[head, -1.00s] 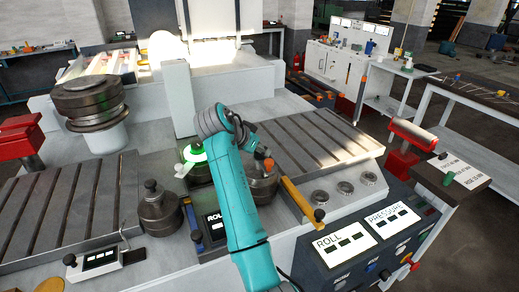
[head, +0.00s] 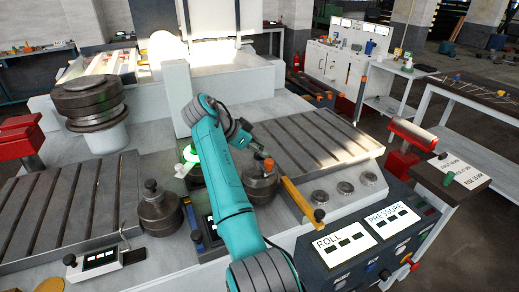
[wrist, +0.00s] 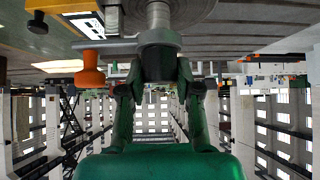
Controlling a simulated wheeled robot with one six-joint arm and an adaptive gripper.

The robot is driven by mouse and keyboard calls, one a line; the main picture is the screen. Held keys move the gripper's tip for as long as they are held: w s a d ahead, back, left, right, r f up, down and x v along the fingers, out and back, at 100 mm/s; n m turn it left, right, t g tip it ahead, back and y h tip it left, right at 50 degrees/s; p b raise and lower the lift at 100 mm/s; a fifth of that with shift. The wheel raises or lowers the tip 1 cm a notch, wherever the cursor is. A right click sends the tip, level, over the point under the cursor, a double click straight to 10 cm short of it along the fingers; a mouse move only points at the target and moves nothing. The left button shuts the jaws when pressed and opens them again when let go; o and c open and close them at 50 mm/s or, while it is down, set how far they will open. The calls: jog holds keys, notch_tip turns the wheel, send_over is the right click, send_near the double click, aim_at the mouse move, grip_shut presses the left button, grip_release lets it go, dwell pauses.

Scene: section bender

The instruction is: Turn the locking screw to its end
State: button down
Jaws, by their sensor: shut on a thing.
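In the wrist view, a dark grey round knob (wrist: 158,52) on a pale metal shaft sits between the fingers; it looks like the locking screw. My gripper (wrist: 158,74) is shut on it, one green finger on each side. The shaft leads to a grey round plate (wrist: 180,14). In the head view my teal arm reaches over the middle of the machine. The fingers and the held knob are hidden there behind my arm. How far the screw is turned cannot be seen.
An orange knob (wrist: 88,76) stands close left of my gripper. A green-lit disc (head: 190,154) and a dark roller (head: 261,184) flank my arm. Another roller (head: 159,212) stands left. The control panel (head: 365,240) is at front right. The slotted right table (head: 310,140) is clear.

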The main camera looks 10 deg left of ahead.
jog(key=c, duration=0.8)
grip_release()
jog(key=shift+a, duration=0.1)
jog(key=v, duration=1.2)
